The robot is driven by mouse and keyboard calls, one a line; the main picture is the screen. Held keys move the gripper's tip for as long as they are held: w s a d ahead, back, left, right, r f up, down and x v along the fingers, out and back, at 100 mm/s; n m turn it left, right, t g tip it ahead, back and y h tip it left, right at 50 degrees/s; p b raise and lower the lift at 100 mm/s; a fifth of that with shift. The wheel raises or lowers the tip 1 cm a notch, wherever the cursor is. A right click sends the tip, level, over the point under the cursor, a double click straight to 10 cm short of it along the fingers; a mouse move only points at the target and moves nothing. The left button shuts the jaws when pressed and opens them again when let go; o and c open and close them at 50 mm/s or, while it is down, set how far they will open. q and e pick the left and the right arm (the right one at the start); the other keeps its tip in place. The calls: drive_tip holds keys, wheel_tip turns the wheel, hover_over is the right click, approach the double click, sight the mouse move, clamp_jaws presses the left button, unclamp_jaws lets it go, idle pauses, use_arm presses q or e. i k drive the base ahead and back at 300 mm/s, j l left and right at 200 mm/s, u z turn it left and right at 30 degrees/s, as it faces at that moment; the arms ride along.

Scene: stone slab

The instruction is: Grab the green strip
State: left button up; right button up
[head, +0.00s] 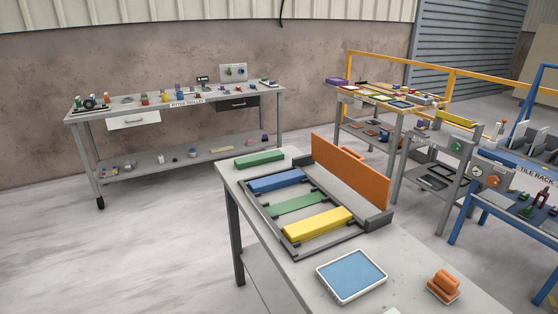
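Two green pieces show in the head view. One green strip (299,205) lies in a dark rack between a blue bar (276,180) and a yellow bar (318,224), and it looks lower than both. The other green bar (259,158) lies on the near table, just beyond the rack's far end. The dark rack (267,213) is on the same table. Neither of my grippers is in view.
An upright orange panel (350,170) stands along the rack's right side. A blue-topped white tray (351,276) and an orange block (445,284) are nearer on the grey table (290,267). A cluttered workbench (180,100) stands behind; open floor lies left.

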sight(265, 158)
drive_tip(key=i+j+z, duration=0.2)
drive_tip(key=z, duration=0.3)
drive_tip(key=i+j+z, duration=0.15)
drive_tip(key=j+z, duration=0.15)
drive_tip(key=z, duration=0.2)
